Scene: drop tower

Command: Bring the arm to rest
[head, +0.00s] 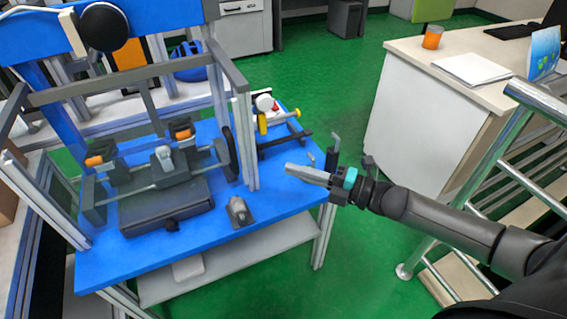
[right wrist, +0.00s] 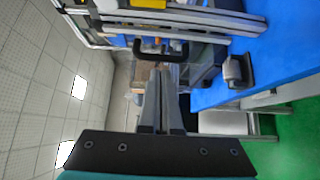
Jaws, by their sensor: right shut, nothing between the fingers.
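My right gripper (head: 291,170) is shut and empty. In the head view its arm comes in from the right, and its fingers point left over the right edge of the blue table (head: 130,262). In the right wrist view the closed fingers (right wrist: 160,85) stand together in the middle, and the blue table (right wrist: 270,62) shows at the upper right. A small grey block-like part (head: 239,211) lies on the table to the left of and below the fingertips, apart from them. My left gripper does not show in either view.
A drop tower frame (head: 240,140) with grey posts stands on the table, with a dark clamp assembly (head: 165,200) inside. A white desk (head: 420,110) with an orange cup (head: 433,37) stands at the back right. Metal railings (head: 480,170) stand at the right. Green floor lies between.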

